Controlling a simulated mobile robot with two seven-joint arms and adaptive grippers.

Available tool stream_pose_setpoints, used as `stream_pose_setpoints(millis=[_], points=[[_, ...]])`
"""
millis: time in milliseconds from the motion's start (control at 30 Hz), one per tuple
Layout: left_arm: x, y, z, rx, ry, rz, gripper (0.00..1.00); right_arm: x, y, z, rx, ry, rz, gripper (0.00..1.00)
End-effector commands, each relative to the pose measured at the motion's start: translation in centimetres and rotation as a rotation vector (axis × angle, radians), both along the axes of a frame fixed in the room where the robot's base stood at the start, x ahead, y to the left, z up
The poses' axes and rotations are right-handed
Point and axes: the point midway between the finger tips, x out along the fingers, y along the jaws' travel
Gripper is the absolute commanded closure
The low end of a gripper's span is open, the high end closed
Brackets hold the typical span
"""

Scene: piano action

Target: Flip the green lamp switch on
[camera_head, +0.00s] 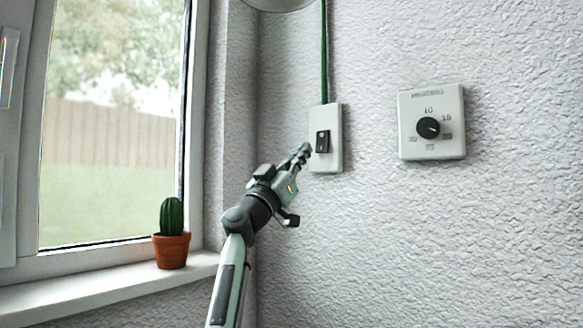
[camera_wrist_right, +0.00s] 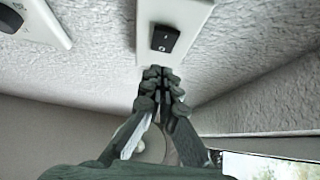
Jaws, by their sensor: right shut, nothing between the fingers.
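The lamp switch is a white wall plate (camera_head: 333,160) with a black rocker (camera_head: 322,142) in its middle, and a green cable (camera_head: 324,60) runs up from it. My right gripper (camera_head: 304,150) is shut and empty, its fingertips just left of the rocker in the head view. In the right wrist view the fingertips (camera_wrist_right: 162,72) lie over the end of the plate (camera_wrist_right: 199,12), a little short of the rocker (camera_wrist_right: 165,38). I cannot tell whether they touch the plate. My left gripper is not in view.
A white dial box (camera_head: 450,147) with a black knob (camera_head: 428,127) is on the wall to the right. A potted cactus (camera_head: 171,250) stands on the window sill (camera_head: 110,283) at the left. A lamp shade (camera_head: 280,4) shows at the top. The wall between switch and dial is clear.

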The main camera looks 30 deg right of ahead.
Motion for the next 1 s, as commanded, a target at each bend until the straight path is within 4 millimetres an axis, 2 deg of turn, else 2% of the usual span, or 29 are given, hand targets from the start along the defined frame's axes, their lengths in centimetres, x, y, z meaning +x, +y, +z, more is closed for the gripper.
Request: stream_pose_setpoints(millis=[67, 300, 767, 967, 1000], points=[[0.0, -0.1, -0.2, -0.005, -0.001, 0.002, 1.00, 0.5, -1.3, 0.9, 0.000, -0.001, -0.001, 1.00], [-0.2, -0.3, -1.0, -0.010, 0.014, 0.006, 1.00, 1.6, -3.9, 0.3, -0.001, 0.000, -0.001, 1.00], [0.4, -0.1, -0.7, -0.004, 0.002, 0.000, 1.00, 1.8, -4.5, 0.1, -0.002, -0.001, 0.000, 1.00], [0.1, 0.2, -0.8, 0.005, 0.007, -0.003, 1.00, 2.2, -5.6, -0.5, -0.079, -0.025, -0.007, 1.00], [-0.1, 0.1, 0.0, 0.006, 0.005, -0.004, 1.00, 2.2, -5.4, -0.2, -0.087, -0.034, -0.003, 1.00]])
